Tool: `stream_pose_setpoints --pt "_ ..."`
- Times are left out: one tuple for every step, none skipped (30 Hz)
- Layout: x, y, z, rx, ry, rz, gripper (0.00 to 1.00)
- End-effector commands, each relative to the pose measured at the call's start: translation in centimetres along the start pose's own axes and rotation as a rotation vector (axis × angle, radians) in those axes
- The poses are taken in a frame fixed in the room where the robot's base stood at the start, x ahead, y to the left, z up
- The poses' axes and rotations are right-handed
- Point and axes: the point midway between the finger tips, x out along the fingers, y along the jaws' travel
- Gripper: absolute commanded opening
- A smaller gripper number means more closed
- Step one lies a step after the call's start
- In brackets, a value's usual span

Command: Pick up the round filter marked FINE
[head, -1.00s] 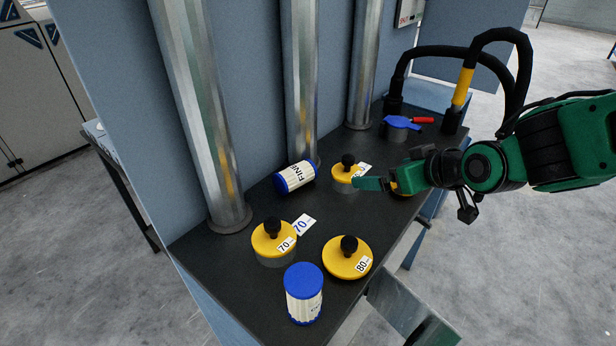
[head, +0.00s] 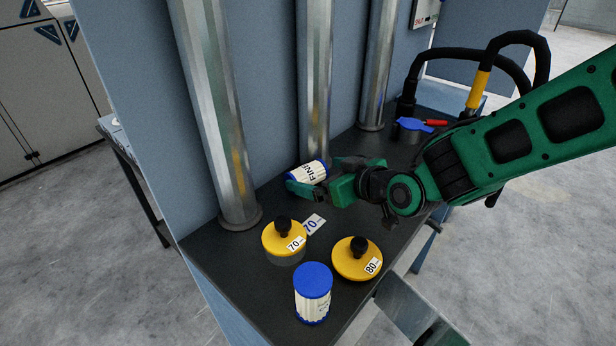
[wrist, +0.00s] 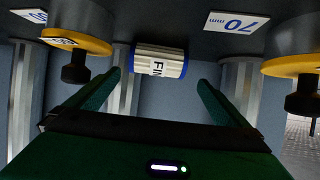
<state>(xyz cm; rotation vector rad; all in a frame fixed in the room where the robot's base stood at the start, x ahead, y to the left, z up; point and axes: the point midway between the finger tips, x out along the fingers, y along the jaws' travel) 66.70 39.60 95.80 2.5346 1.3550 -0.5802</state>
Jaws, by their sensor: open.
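The round filter marked FINE (head: 307,172) lies on its side on the dark bench, white with blue ends, near the foot of the middle metal pipe. My gripper (head: 325,179) is open and empty just in front of it, with one finger overlapping its lower left in the head view. In the wrist view the filter (wrist: 159,62) shows between the two green fingers of my gripper (wrist: 158,79), beyond their tips and apart from them. Its FINE label is partly readable there.
Yellow lids with black knobs, marked 70 (head: 284,237) and 80 (head: 357,258), sit nearer. A 70 mm card (head: 314,224) lies between them and the filter. A second blue-capped filter (head: 313,292) stands upright in front. Metal pipes (head: 314,80) rise behind.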

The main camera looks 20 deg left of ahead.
Motion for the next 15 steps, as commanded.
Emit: stream_pose_setpoints --pt "0.3 0.1 0.1 0.000 0.000 0.000 1.00" --pt "0.6 0.1 0.1 0.000 0.000 0.000 1.00" --pt "1.0 0.2 0.2 0.001 -0.001 -0.001 1.00" --pt "1.4 0.2 0.3 0.001 -0.002 -0.001 1.00" --pt "1.7 0.3 0.4 0.001 -0.002 -0.001 1.00" --pt "2.3 0.4 0.5 0.001 -0.002 -0.002 1.00" --pt "2.6 0.5 0.6 0.000 -0.002 -0.001 1.00" --pt "3.0 0.6 0.6 0.000 -0.002 -0.001 1.00" --pt "3.5 0.6 0.6 0.000 -0.002 -0.002 1.00" --pt "3.9 0.6 0.6 0.000 -0.001 -0.002 1.00" --pt "4.2 0.6 0.6 0.000 -0.001 -0.002 1.00" --pt "4.5 0.6 0.6 0.000 -0.001 -0.001 1.00" --pt "4.7 0.6 0.6 0.000 -0.001 -0.001 1.00" --pt "4.8 0.6 0.6 0.000 -0.001 -0.001 1.00" --pt "5.0 0.6 0.6 0.000 -0.001 0.000 1.00"
